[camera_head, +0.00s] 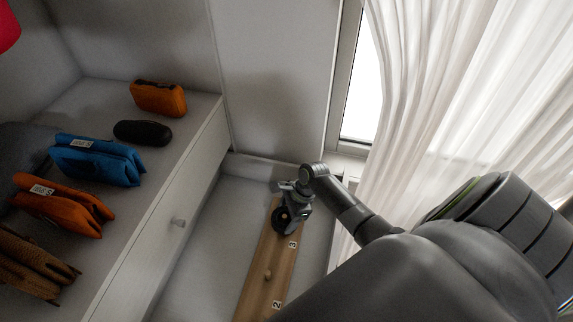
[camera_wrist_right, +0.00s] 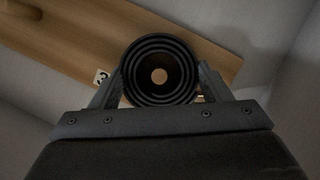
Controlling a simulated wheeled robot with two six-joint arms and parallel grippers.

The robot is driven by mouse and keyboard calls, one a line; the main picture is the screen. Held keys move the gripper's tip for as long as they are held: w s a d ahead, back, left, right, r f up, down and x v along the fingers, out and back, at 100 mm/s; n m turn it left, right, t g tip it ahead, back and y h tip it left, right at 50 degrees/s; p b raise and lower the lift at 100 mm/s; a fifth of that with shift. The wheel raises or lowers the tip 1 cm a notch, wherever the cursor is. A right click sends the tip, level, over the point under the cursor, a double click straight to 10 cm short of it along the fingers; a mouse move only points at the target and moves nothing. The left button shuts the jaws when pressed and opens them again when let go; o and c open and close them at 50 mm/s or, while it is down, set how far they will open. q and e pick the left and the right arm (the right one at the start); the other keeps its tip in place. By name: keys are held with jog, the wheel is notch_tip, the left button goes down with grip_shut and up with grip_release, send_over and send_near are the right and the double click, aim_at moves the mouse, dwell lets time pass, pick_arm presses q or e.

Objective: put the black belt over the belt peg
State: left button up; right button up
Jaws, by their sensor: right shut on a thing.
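The black belt is a round coil (camera_wrist_right: 160,48) with a hole in its middle, held between the two fingers of my right gripper (camera_wrist_right: 160,84). In the head view the belt (camera_head: 281,222) is in front of the wooden peg board (camera_head: 256,290), by the label 3. My right gripper (camera_head: 293,197) is shut on it. Light wood colour shows through the coil's hole; I cannot tell whether it is a peg end or the board. A bare wooden peg (camera_head: 267,274) sticks out near label 2. My left gripper is not in view.
A white drawer unit (camera_head: 160,222) stands to the left, with a blue pouch (camera_head: 97,160), orange pouches, a black case (camera_head: 143,132) and an orange case (camera_head: 158,98) on top. A white curtain (camera_head: 460,90) and window are at right.

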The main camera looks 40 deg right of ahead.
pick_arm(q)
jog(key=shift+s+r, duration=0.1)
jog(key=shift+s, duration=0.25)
pick_arm(e)
jog(key=o, duration=1.1)
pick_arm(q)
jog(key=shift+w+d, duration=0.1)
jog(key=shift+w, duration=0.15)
pick_arm(e)
jog(key=shift+o, duration=0.3)
jog(key=shift+f, duration=0.1)
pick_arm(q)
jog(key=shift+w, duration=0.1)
